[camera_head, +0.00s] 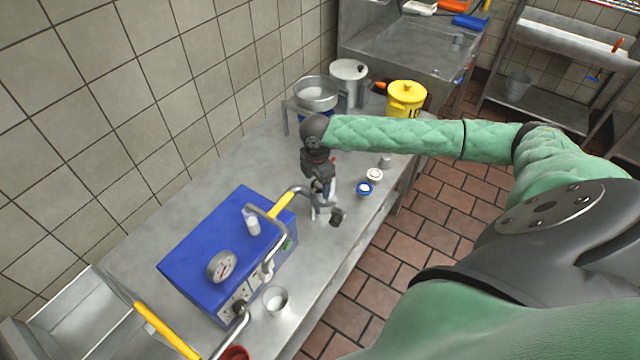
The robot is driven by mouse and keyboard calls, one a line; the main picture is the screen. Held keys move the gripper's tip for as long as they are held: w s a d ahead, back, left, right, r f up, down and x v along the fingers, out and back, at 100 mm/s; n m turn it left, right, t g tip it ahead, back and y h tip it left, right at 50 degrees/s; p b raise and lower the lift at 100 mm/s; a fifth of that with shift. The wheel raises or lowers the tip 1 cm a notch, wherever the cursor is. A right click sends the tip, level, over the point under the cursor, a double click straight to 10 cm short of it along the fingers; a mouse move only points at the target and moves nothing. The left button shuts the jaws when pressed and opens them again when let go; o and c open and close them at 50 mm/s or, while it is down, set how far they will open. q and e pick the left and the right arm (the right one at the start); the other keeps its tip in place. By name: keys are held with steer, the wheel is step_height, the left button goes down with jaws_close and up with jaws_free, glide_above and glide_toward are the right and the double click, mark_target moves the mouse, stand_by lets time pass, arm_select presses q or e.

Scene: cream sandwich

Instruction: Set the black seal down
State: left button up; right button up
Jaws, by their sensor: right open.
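My right gripper (322,197) points down over the steel table, just right of the blue machine (205,245). It is open, and its fingers are small and partly hidden by the wrist and a bent metal pipe. A small black round piece (337,217) shows just below and right of the fingers, apparently at the table's front part. It may be the black seal, but I cannot tell, nor whether it touches the gripper or the pipe. My left gripper is out of view.
A blue-and-white cup (364,189), a white-topped cup (374,175) and a grey cup (385,162) stand right of the gripper. A yellow pot (406,98) and steel pots (349,80) stand behind. A metal cup (275,299) stands before the machine. Bare table (165,200) lies left.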

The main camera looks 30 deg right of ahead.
steer(key=shift+f+p, duration=0.25)
steer(key=shift+p, duration=0.1)
stand_by(0.7)
steer(key=c, duration=1.1)
